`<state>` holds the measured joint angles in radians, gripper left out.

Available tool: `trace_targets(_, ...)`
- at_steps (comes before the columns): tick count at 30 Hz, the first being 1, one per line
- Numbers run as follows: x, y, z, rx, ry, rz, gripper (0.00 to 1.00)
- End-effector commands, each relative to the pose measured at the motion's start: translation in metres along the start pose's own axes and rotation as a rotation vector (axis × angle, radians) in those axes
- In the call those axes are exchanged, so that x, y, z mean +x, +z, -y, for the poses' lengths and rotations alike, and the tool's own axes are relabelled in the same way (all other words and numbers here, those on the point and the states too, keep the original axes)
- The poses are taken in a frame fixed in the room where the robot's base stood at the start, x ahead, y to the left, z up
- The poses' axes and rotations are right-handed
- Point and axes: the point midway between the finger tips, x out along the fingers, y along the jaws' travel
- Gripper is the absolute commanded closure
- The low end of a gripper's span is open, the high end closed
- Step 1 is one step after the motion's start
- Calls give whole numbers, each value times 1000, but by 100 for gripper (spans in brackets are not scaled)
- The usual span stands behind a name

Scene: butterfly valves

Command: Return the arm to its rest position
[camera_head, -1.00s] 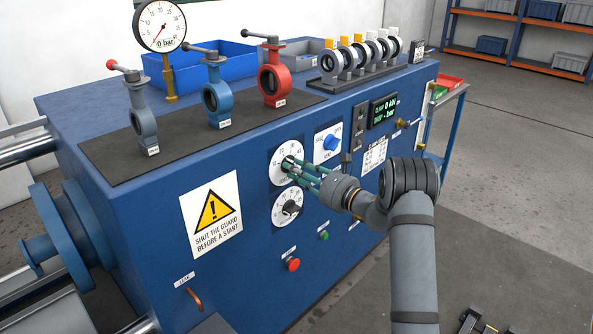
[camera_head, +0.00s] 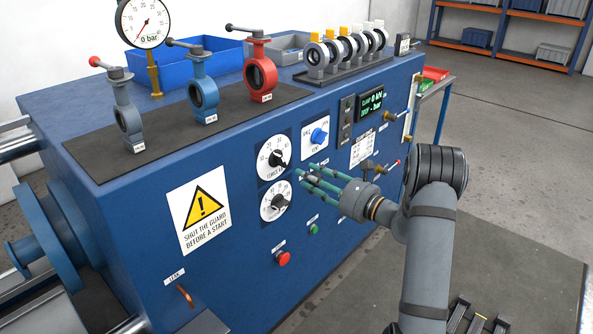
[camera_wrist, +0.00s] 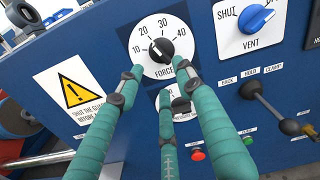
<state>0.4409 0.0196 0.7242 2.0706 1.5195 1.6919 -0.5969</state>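My gripper (camera_head: 309,181) is in front of the blue machine's front panel, apart from it, with its green fingers spread and nothing between them. In the wrist view the fingers of my gripper (camera_wrist: 160,85) stand apart, pointing at the panel. The force dial (camera_head: 273,158) is up and left of the fingertips; it also shows in the wrist view (camera_wrist: 161,48), where its black knob is clear of the fingers. A second dial (camera_head: 275,201) sits below it and is partly hidden by a finger in the wrist view.
The blue vent knob (camera_head: 318,136), a red button (camera_head: 283,258) and a green button (camera_head: 314,229) are on the panel. Lever handles (camera_head: 376,168) stick out right of my gripper. Three valves (camera_head: 203,92) stand on top. Open floor (camera_head: 500,190) lies to the right.

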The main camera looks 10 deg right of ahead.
Motion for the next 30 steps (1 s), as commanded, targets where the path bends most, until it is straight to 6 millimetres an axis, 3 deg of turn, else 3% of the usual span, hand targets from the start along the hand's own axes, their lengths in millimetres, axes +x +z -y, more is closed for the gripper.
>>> trace_targets(6, -20, 0, 0, -1, 0, 0, 64)
trace_targets(18, -20, 0, 0, -1, 1, 0, 64)
trace_targets(23, -5, 0, -1, -1, 3, 2, 64)
trace_targets(30, 40, 0, -2, -3, 5, 2, 64)
